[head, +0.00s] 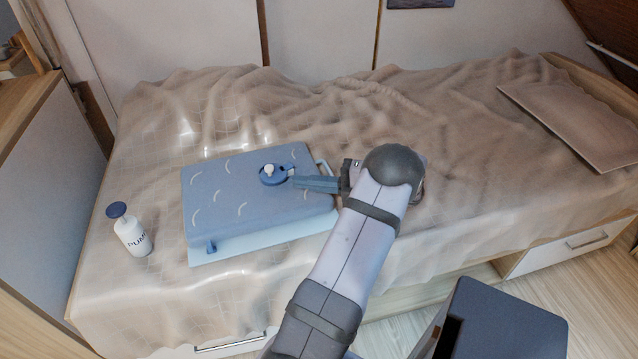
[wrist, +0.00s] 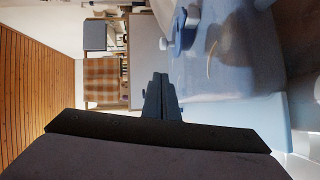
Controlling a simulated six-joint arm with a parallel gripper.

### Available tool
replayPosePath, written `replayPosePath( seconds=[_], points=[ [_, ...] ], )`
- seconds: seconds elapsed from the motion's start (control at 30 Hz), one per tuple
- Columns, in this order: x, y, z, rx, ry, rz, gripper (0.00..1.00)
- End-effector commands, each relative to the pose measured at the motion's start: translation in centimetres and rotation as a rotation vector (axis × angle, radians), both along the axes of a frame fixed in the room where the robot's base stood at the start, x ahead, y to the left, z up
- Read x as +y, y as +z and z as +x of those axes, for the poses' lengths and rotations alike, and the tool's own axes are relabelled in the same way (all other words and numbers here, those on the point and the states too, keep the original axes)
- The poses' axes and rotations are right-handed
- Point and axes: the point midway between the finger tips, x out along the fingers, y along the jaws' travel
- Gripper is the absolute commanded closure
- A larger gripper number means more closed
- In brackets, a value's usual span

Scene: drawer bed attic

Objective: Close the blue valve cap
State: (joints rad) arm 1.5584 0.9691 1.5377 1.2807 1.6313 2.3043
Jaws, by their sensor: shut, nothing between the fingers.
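A blue valve (head: 268,180) sits on top of a light blue padded block (head: 215,195) on the bed. It has a round blue base and a small white knob-like part on top. Too small to tell exactly how the cap sits. In the wrist view the blue valve (wrist: 183,36) shows at the top, on the blue surface (wrist: 225,75). My gripper (head: 294,182) is shut and empty, its tips just right of the valve, above the block. In the wrist view my gripper (wrist: 158,78) points up the picture, left of the valve. Contact cannot be told.
A white pump bottle (head: 132,238) with a blue top stands left of the block. A flat brown board (head: 575,125) lies at the bed's right. The rumpled bed cover (head: 490,170) between is clear.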

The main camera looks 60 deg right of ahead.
Motion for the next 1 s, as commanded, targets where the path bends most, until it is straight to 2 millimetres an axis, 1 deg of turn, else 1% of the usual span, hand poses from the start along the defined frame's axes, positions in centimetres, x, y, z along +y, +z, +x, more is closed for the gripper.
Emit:
replayPosePath(
  seconds=[0.03, 0.1, 0.23, 0.3, 0.4, 0.63, 1.0],
  points=[
    [0.4, -0.2, 1.0, 0.0, 0.004, -0.001, 1.0],
    [0.8, -0.3, 2.3, 0.0, 0.004, -0.001, 1.0],
    [1.4, -0.6, 4.3, 0.0, 0.004, -0.001, 1.0],
    [0.6, -0.9, 5.1, 0.0, 0.001, -0.003, 1.0],
    [0.0, -1.1, 6.1, 0.001, 0.002, -0.002, 1.0],
    [-0.7, -1.2, 7.3, 0.0, 0.0, -0.001, 1.0],
    [-0.8, -1.2, 7.4, 0.001, 0.0, -0.001, 1.0]
  ],
)
